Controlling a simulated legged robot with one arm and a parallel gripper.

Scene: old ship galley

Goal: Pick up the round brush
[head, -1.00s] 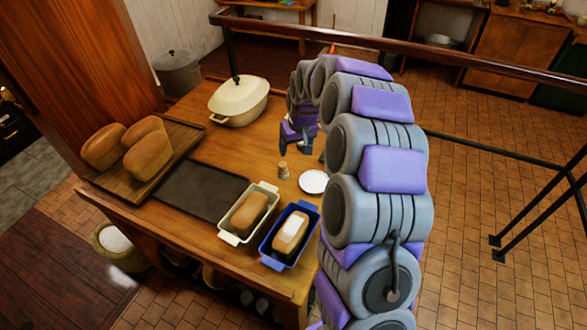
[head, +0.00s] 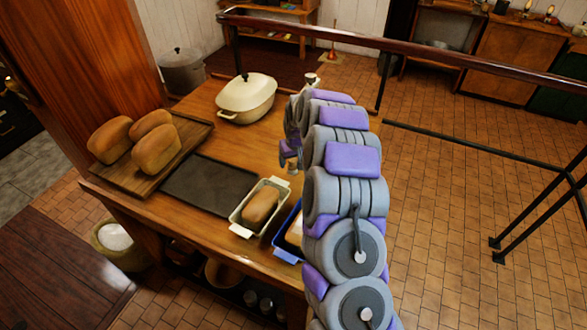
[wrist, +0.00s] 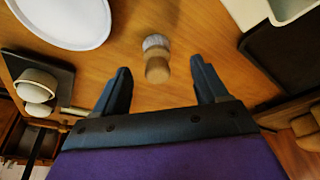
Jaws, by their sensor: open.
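The round brush (wrist: 156,58) stands on the wooden table, with a pale bristle end and a tan wooden handle, in the upper middle of the wrist view. My gripper (wrist: 160,78) is open. Its two dark fingers lie to either side of the brush in that view, and nothing is held between them. The brush handle appears near the level of the fingertips; I cannot tell the height gap. In the head view my gripper (head: 288,156) is low over the table, mostly behind my arm, and the brush cannot be made out there.
A white plate (wrist: 65,18) lies beside the brush. A dark tray (head: 208,187), a cream loaf dish (head: 246,228), a partly hidden blue dish (head: 283,252), a board of loaves (head: 195,137) and a lidded casserole (head: 245,112) occupy the table. A rail (head: 420,52) runs behind.

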